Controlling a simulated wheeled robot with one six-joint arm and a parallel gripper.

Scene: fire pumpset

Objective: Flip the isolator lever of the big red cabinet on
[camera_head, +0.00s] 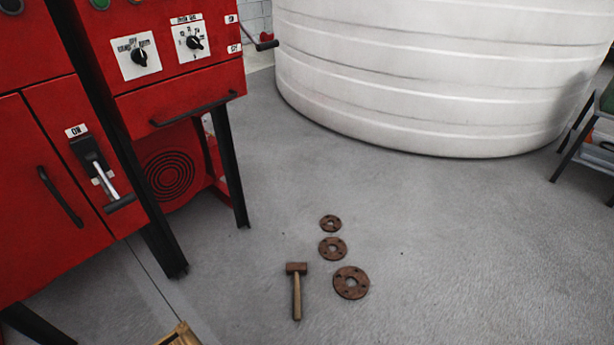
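The big red cabinet (62,240) fills the left side of the head view. Its isolator lever (104,180) sits on a dark plate on the front, below a white label (76,130) reading ON. The lever's bare metal shaft slants downward, away from the ON label, and ends in a black grip (120,203). A second white label behind the shaft is mostly hidden. A black door handle (60,196) is to the left of the lever. My gripper is not in view.
A red panel with two rotary switches (139,56) stands behind on black legs. A mallet (296,285) and three rusty flanges (333,248) lie on the grey floor. A white tank (430,80) stands at the back. A wooden object (180,336) is cut off at the bottom edge.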

